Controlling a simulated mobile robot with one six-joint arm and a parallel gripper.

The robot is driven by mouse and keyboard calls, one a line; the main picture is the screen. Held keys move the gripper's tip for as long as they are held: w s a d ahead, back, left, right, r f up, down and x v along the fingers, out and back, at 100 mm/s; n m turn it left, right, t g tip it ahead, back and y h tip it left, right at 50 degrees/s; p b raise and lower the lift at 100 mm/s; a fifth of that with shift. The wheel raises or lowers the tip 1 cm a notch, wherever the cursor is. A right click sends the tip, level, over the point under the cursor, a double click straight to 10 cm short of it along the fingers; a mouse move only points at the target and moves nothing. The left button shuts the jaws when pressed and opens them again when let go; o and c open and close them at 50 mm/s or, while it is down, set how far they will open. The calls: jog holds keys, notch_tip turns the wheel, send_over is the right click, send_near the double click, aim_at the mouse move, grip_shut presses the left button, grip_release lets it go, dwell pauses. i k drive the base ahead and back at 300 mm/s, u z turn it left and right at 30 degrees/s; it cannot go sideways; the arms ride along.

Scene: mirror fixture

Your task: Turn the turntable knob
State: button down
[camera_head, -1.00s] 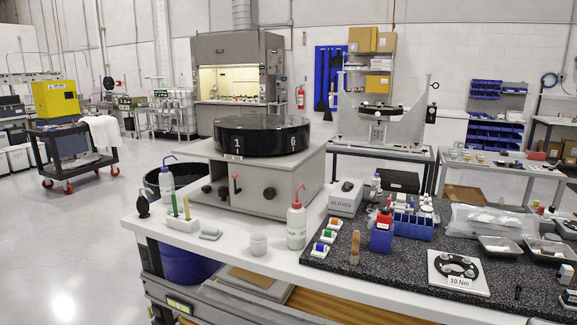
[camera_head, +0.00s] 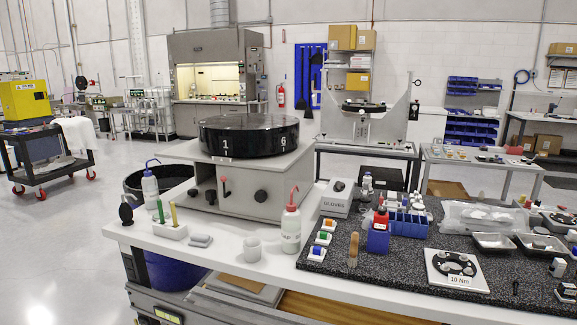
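The turntable (camera_head: 248,136) is a black round drum marked 1 and 6, on top of a light grey box base (camera_head: 238,190) on the white bench. On the front of the base are a black round knob (camera_head: 261,196) at right, a red-topped lever (camera_head: 224,187) in the middle, and smaller black knobs (camera_head: 210,197) at left. I cannot tell which of these is the turntable knob. My gripper is not in view.
A red-capped wash bottle (camera_head: 291,230), a white cup (camera_head: 252,249) and a pen holder (camera_head: 170,229) stand before the base. A blue-capped bottle (camera_head: 150,190) stands at left. A dark speckled mat (camera_head: 391,263) with several items covers the right. Open floor lies at left.

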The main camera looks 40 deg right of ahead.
aim_at(261, 196)
jog(key=u, duration=0.4)
jog(key=k, duration=0.15)
jog(key=z, duration=1.5)
jog(key=k, duration=0.95)
jog(key=u, duration=0.15)
jog(key=i, duration=0.95)
